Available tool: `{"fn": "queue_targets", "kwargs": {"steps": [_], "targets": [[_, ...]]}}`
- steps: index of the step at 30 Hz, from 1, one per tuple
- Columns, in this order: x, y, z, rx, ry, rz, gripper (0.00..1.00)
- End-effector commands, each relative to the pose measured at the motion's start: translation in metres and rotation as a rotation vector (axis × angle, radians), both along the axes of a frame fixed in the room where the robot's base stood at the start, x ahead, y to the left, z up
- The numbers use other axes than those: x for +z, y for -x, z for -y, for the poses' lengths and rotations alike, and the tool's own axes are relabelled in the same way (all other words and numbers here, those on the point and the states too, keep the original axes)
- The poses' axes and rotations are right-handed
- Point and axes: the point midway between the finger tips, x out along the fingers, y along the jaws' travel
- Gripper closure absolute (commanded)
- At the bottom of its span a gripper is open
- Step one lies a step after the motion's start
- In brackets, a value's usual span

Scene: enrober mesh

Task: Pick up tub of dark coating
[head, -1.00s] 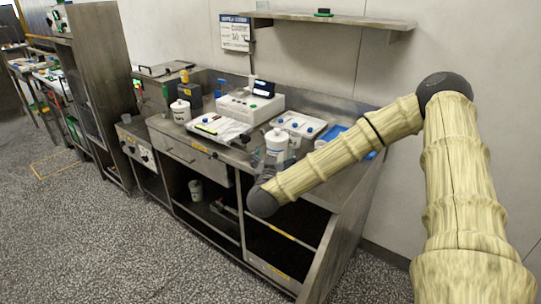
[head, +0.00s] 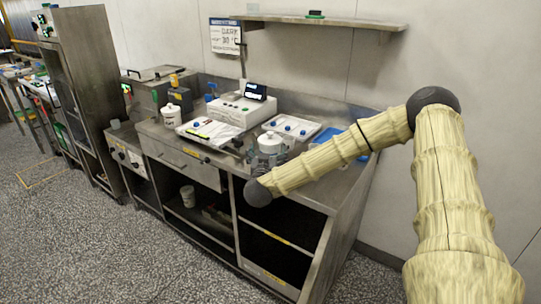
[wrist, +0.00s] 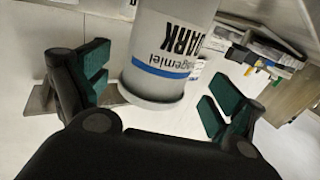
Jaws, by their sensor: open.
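The tub of dark coating (head: 271,142) is a white lidded tub standing on the front part of the steel bench. In the wrist view the tub (wrist: 165,65) appears upside down, with a blue band and the word "DARK" on its label. My gripper (head: 264,161) is at the tub, in front of its lower part in the head view. In the wrist view my gripper (wrist: 158,90) is open, with a green-padded finger on each side of the tub. Gaps show between the pads and the tub. The gripper hides the tub's lower part in the head view.
Behind the tub stand a white tray with blue knobs (head: 291,128) and a white device with a screen (head: 242,110). A blue tray (head: 330,136) lies to the right.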

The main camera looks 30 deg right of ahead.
Motion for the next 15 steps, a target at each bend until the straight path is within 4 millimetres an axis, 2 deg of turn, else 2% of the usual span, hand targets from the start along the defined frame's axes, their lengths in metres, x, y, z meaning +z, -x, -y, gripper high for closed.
{"fn": "queue_targets", "kwargs": {"steps": [7,15], "targets": [[0.002,-0.022,0.022,-0.003,0.000,0.000,0.06],[0.001,-0.028,0.027,-0.002,-0.001,-0.001,0.06]]}}
